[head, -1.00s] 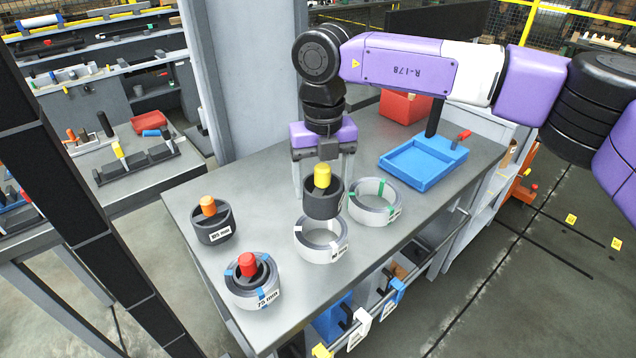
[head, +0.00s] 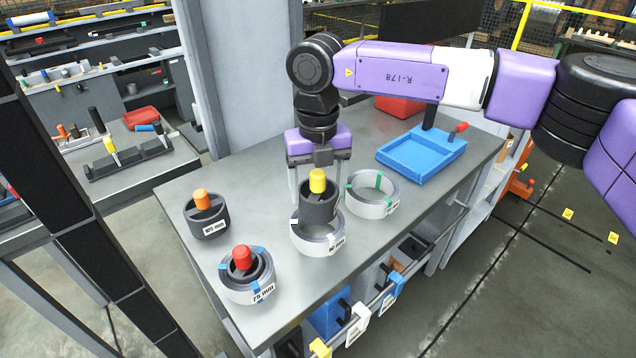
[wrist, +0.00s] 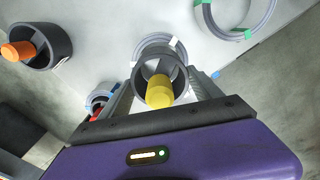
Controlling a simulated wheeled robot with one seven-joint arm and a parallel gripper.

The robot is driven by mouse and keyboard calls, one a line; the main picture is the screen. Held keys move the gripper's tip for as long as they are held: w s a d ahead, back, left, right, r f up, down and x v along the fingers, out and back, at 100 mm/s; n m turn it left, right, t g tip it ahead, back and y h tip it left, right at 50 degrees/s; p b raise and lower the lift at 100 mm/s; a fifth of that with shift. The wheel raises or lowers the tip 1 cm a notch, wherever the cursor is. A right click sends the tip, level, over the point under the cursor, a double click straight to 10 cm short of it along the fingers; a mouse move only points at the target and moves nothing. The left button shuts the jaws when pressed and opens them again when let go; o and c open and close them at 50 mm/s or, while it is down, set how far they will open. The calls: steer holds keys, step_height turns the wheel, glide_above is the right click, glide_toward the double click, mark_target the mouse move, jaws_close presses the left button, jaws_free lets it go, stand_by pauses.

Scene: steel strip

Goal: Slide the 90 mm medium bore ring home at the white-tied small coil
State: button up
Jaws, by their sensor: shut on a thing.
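The medium bore ring, dark grey with a yellow knob (head: 318,205), is upright between the fingers of my gripper (head: 318,193), which is shut on it. The white-tied small coil (head: 316,248) is a pale grey ring on the bench with a label too small to read surely. In the head view the bore ring overlaps the coil's back and opening. I cannot tell whether its lower edge is inside the coil or just above. In the wrist view the bore ring (wrist: 172,68) hides the near part of the coil (wrist: 158,40).
A green-tied coil (head: 373,207) stands close on the right. A blue-tied coil marked 75 mm (head: 245,293) holds a red-knobbed ring (head: 243,259) at front left. An orange-knobbed ring (head: 206,222) stands at left. A blue tray (head: 400,158) lies at back right.

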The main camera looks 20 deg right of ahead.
steer(key=shift+f+b, duration=0.4)
steer(key=shift+f, duration=0.55)
steer(key=shift+f+b, duration=1.45)
steer(key=shift+f, duration=1.05)
stand_by(0.6)
steer(key=o, duration=1.6)
steer(key=shift+c, duration=0.2)
steer(key=shift+r, duration=3.95)
